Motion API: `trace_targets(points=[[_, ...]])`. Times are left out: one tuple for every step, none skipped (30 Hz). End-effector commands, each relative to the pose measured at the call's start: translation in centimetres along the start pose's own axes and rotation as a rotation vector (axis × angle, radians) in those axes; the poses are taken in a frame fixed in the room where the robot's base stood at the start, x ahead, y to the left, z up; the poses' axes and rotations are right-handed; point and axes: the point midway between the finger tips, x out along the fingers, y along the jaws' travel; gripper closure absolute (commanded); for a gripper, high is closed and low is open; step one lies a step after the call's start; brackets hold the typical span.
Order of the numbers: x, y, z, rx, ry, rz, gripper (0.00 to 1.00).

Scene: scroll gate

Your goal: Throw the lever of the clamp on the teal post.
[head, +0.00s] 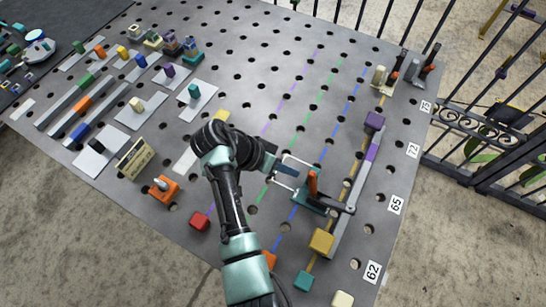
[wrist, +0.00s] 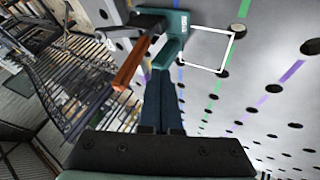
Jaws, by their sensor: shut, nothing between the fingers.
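A clamp with a teal post (head: 308,204) stands at the right front of the perforated table. Its orange lever (head: 313,184) stands roughly upright, and its dark arm (head: 338,206) reaches right toward a long grey bar. My gripper (head: 294,173) is shut and empty, just left of the lever. In the wrist view, the gripper's dark blue fingers (wrist: 165,82) point at the teal post (wrist: 174,48), with the orange lever (wrist: 132,64) close on their left. I cannot tell whether the fingertips touch the clamp.
A white square outline (head: 282,184) lies beside the clamp. The grey bar (head: 352,195) carries a purple block (head: 374,121) and a yellow block (head: 321,241). Other clamps (head: 383,77) stand at the back right, near a black fence (head: 480,165). The table's middle is mostly clear.

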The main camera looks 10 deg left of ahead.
Motion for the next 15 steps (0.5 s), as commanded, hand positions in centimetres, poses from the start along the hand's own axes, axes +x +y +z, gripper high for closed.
trace_targets(points=[[-0.1,0.9,-0.2,0.001,-0.001,0.0,1.0],[0.0,1.2,-0.3,0.001,-0.001,0.0,1.0],[0.2,1.5,-0.3,0.0,-0.001,0.001,1.0],[0.3,1.7,-0.2,-0.001,-0.001,0.001,1.0],[0.4,1.9,-0.2,-0.001,0.0,0.0,1.0],[0.5,2.0,-0.3,-0.001,0.001,-0.001,1.0],[0.5,2.1,-0.3,0.0,0.001,-0.001,1.0],[0.6,2.2,-0.3,0.0,0.001,-0.001,1.0],[0.6,2.2,-0.3,0.0,0.002,-0.002,1.0],[0.7,2.2,-0.3,-0.001,0.002,-0.002,1.0],[0.7,2.2,-0.3,-0.001,0.002,-0.002,1.0],[0.7,2.2,-0.2,-0.001,0.002,-0.002,1.0],[0.7,2.2,-0.2,-0.001,0.002,-0.002,1.0],[0.7,2.2,-0.2,-0.001,0.002,-0.002,1.0],[0.7,2.2,-0.2,-0.001,0.002,-0.002,1.0]])
